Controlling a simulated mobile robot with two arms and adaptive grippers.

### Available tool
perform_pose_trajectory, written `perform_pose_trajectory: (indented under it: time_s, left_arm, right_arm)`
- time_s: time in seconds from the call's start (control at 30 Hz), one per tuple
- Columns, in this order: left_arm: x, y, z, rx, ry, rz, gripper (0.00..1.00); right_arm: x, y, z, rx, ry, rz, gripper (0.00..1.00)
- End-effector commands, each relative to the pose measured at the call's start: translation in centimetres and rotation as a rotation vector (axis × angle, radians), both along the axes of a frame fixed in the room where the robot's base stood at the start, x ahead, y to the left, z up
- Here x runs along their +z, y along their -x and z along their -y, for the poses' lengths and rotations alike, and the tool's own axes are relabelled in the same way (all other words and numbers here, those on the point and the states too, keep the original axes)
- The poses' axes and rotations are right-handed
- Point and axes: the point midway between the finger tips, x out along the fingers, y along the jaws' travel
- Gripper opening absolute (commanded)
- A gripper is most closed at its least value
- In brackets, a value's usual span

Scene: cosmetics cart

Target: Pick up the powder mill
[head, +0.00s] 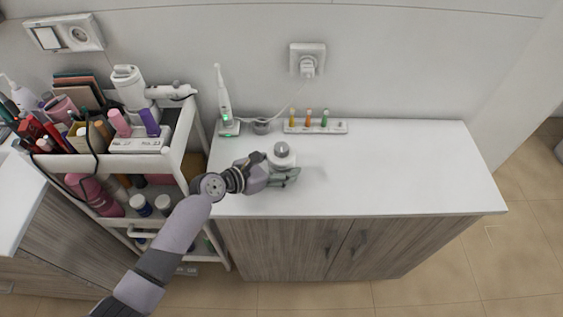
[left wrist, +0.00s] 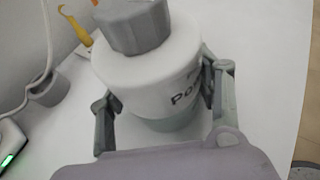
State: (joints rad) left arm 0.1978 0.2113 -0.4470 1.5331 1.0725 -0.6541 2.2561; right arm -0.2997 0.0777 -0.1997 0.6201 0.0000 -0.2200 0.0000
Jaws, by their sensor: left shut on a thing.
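The powder mill (head: 281,152) is a white, rounded container with a grey cap, upright on or just above the white countertop. In the left wrist view the powder mill (left wrist: 145,75) shows its faceted grey cap, part of a dark printed label and a grey-green lower band. My left gripper (head: 284,174) reaches it from the front left, with its fingers around the body. In the left wrist view the left gripper (left wrist: 162,105) has one finger on each side of the mill and is shut on it. The mill's base is partly hidden by the gripper.
An electric toothbrush (head: 223,100) stands on its charger at the back left, beside a small grey cup (head: 262,126). A white holder (head: 314,127) with several coloured brush heads lies near the wall. A crowded cosmetics cart (head: 150,162) stands left. The countertop's right side (head: 410,170) is clear.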

Motion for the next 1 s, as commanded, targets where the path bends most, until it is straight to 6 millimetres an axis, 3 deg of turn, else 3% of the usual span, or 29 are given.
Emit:
perform_pose_trajectory:
  time_s: [0.43, 0.77, 1.0]
  left_arm:
    - [0.0, 0.0, 0.0, 0.000, 0.000, 0.000, 0.19]
    - [0.5, -0.1, 0.0, 0.000, 0.002, 0.003, 0.19]
    - [3.5, -0.1, 0.1, 0.001, 0.003, 0.007, 0.19]
  right_arm:
    - [0.0, 0.0, 0.0, 0.001, 0.000, 0.000, 0.40]
    - [0.1, 0.0, 0.0, 0.001, 0.000, 0.000, 0.40]
    - [0.7, 0.0, 0.2, 0.002, 0.002, -0.001, 0.40]
